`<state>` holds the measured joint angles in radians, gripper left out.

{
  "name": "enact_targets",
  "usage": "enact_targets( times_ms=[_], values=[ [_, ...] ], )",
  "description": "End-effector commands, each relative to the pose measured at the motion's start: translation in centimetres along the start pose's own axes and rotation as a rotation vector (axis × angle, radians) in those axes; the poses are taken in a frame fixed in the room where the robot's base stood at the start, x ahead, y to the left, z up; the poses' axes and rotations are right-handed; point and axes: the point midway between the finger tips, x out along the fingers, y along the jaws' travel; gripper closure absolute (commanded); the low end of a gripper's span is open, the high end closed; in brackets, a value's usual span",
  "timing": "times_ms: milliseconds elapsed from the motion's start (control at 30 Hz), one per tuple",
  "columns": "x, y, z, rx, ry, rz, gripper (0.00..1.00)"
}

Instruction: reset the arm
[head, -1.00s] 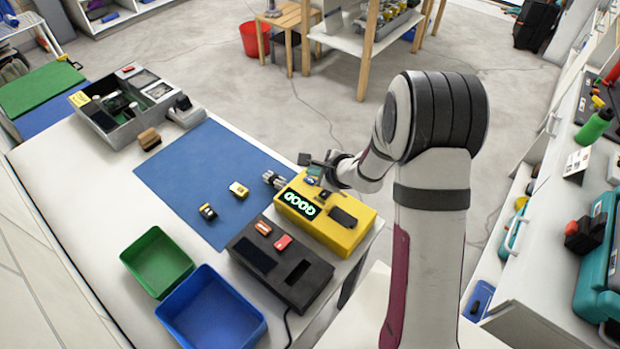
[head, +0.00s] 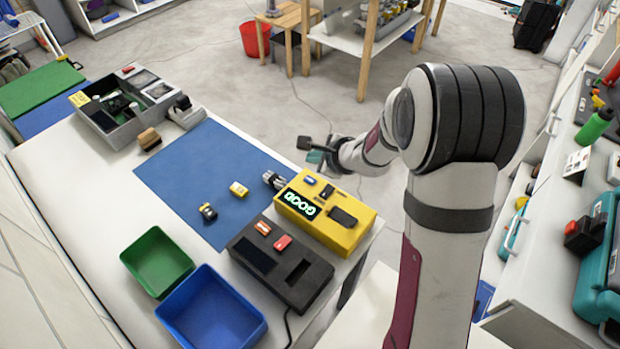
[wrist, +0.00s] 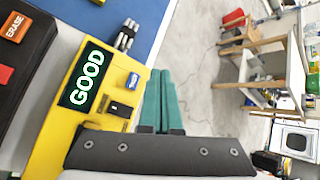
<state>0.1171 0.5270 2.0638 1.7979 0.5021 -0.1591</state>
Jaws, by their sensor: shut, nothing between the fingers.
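My arm reaches in from the right in the head view, with my gripper (head: 316,157) above the far edge of the yellow device. In the wrist view my gripper's green fingers (wrist: 161,100) lie side by side, shut and empty. The yellow device (head: 345,237) stands on the white table's right end, and its screen reads "GOOD" (wrist: 87,79). A small blue item (wrist: 133,80) and a dark piece (wrist: 121,110) sit on its top. My gripper is apart from the device and touches nothing that I can see.
A black box (head: 300,285) with an orange and a red button stands beside the yellow device. Green (head: 157,262) and blue (head: 211,308) bins are at the front. A blue mat (head: 190,170) holds small yellow and black items. A grey organizer (head: 125,105) stands farther back. Floor beyond the table is open.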

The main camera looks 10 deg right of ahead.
Motion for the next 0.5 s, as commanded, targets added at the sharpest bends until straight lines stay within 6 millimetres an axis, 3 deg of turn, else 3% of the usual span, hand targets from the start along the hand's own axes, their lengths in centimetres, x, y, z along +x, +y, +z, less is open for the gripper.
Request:
enact_targets(
  times_ms=[200, 267, 367, 433, 500],
  values=[
    [-0.1, 0.0, 0.1, -0.003, -0.002, 0.0, 1.0],
    [-0.7, 0.0, 1.0, -0.035, -0.025, 0.004, 1.0],
    [-4.6, 1.2, 5.7, -0.227, -0.141, 0.047, 1.0],
    [-9.4, 4.5, 9.6, -0.449, -0.251, 0.131, 1.0],
    [-14.7, 9.6, 11.3, -0.686, -0.322, 0.264, 1.0]
  ],
)
